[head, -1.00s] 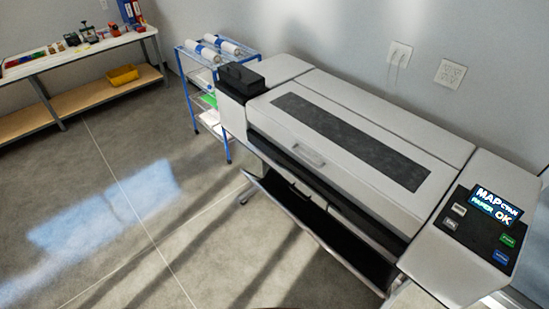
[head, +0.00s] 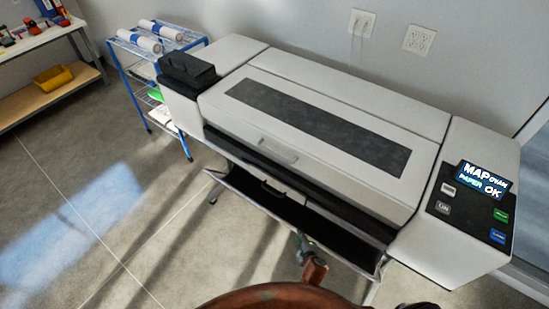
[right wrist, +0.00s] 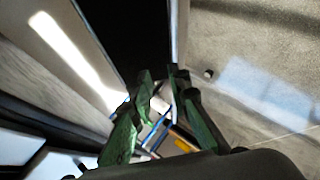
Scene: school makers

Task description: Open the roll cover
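The roll cover (head: 350,98) is the wide, pale lid on top of the large-format printer, with a dark window strip (head: 315,124) and a pale handle (head: 278,151) near its front edge. It is shut. My right gripper (head: 303,246) is in front of the printer, below and to the right of the handle, over the front edge of the dark catch bin. In the right wrist view, its green fingers (right wrist: 161,84) stand apart with nothing between them. It does not touch the handle. My left gripper is not in view.
The black catch bin (head: 255,195) hangs open under the printer's front. A control panel (head: 468,210) is on the right end. A blue cart (head: 119,68) with paper rolls stands at the left, and a workbench (head: 42,40) is at the far left. The floor at left is clear.

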